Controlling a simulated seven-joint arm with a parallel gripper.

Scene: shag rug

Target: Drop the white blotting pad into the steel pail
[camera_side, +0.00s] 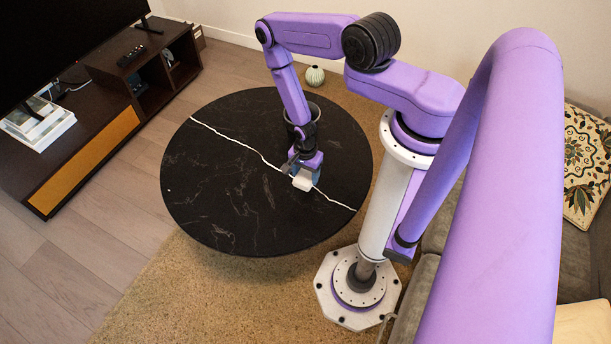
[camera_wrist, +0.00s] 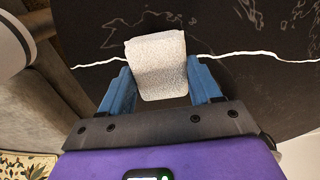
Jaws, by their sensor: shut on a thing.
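The white blotting pad (camera_side: 302,184) is a small pale block at my gripper (camera_side: 304,175), over the right-front part of the round black table. In the wrist view the pad (camera_wrist: 157,66) sits between the two blue fingers of my gripper (camera_wrist: 160,86), which are shut on its sides. I cannot tell whether the pad touches the tabletop. The steel pail (camera_side: 316,110) appears as a grey round rim on the far right part of the table, partly hidden behind my forearm. The wrist view does not show the pail.
A dark TV stand (camera_side: 80,165) with a remote is at left. A sofa with a patterned cushion (camera_side: 588,170) is at right. A small ribbed vase (camera_side: 315,76) stands beyond the table.

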